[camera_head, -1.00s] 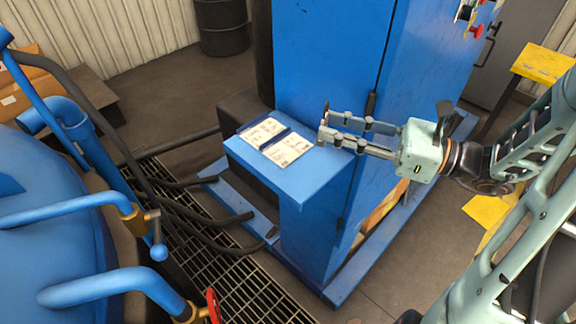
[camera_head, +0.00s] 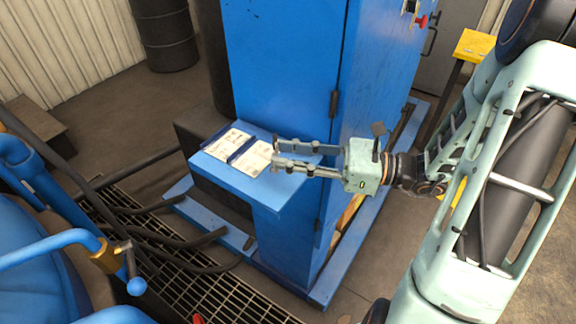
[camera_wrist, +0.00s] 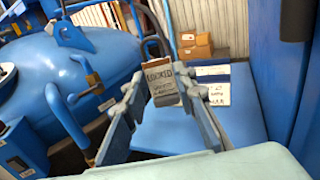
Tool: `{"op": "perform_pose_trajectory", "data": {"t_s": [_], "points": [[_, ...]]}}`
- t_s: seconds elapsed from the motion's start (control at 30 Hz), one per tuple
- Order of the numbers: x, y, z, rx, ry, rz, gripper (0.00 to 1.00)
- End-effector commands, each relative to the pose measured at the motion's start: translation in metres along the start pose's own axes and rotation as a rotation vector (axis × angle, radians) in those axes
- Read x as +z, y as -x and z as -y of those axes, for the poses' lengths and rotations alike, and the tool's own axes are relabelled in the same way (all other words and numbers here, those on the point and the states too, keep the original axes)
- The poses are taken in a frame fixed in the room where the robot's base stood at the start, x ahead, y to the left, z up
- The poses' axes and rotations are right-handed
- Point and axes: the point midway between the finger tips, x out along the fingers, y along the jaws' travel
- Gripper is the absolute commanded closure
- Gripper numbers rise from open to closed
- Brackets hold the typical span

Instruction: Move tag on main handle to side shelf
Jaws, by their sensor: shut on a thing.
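The tag (camera_wrist: 163,82) is a small worn plate reading "LOCKED" in the wrist view. My gripper (camera_head: 275,158) is shut on it; the tag stands roughly upright between the fingertips, seen there as well (camera_wrist: 160,98). In the head view the tag is too small and edge-on to make out well. The side shelf (camera_head: 288,196) is a flat blue ledge on the blue cabinet, and its bare top also shows in the wrist view (camera_wrist: 165,130). My fingertips are over the shelf, beside the open booklet. I cannot tell the exact gap between tag and shelf.
An open booklet (camera_head: 251,158) lies on the shelf's far left part. The tall blue cabinet (camera_head: 285,70) rises behind the shelf. Blue furnace pipes (camera_head: 60,240) and dark hoses (camera_head: 150,240) are at left. The shelf's front right part is bare.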

Motion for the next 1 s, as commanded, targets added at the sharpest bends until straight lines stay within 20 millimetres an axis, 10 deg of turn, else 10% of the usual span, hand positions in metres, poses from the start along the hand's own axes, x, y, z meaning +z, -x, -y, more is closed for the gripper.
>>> {"op": "perform_pose_trajectory", "data": {"t_s": [0.67, 0.7, 1.0], "points": [[-0.035, 0.000, 0.000, 0.000, -0.001, 0.000, 0.98], [-0.036, 0.000, 0.000, 0.000, -0.001, 0.000, 0.74], [-0.035, 0.000, 0.000, 0.000, -0.001, -0.001, 0.57]]}}
